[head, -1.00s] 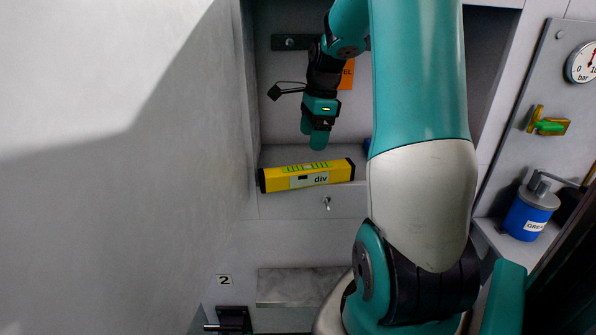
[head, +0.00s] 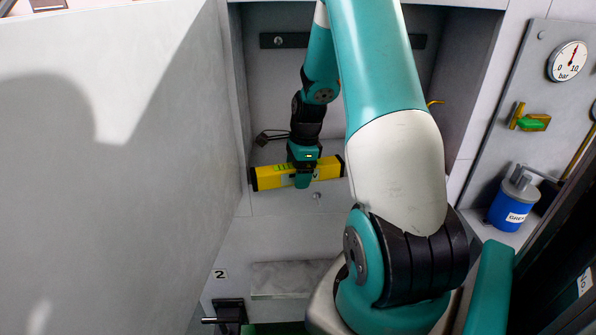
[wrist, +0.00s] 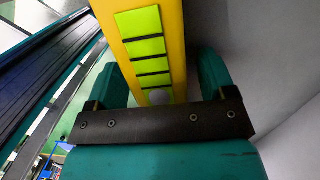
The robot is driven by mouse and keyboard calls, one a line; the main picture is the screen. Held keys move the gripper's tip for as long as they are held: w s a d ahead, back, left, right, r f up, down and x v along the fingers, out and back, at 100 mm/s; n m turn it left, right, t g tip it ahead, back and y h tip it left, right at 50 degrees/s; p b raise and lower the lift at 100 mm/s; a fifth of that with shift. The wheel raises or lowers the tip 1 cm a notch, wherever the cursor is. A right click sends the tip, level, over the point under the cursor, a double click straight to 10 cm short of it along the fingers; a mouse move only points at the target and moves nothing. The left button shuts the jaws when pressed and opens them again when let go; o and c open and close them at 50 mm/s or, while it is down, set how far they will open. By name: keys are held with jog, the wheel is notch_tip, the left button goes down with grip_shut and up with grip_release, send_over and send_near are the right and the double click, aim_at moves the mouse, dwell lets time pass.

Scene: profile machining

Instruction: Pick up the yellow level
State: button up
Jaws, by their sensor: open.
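The yellow level (head: 268,178) with black end caps lies on the ledge of the wall recess in the head view. My gripper (head: 303,180) is down at its middle and hides part of it. In the wrist view the level (wrist: 174,38) runs up between the two teal fingers of my gripper (wrist: 158,85), with its green vial window facing me. The fingers stand open, one on each side of it. A dark gap shows beside the right finger; contact cannot be told.
A blue grease bottle (head: 511,205) stands on a shelf at the right. Above it are a green-yellow valve (head: 530,122) and a pressure gauge (head: 567,61). A large pale panel (head: 110,170) borders the recess on the left.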

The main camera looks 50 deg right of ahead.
jog(key=shift+c, duration=0.4)
jog(key=c, duration=1.2)
jog(key=shift+r+b, duration=0.15)
jog(key=shift+b, duration=0.15)
jog(key=shift+s+a+r, duration=0.1)
jog(key=shift+r, duration=0.05)
jog(key=r+b, duration=0.1)
jog(key=r, duration=0.2)
jog(key=r+b, duration=0.1)
jog(key=r, duration=0.2)
jog(key=shift+s+a+r, duration=0.15)
jog(key=shift+a+r, duration=0.05)
jog(key=s+a+b, duration=0.6)
jog(key=s+a, duration=0.6)
jog(key=a, duration=0.2)
jog(key=shift+s+a, duration=0.25)
jog(key=shift+a, duration=0.05)
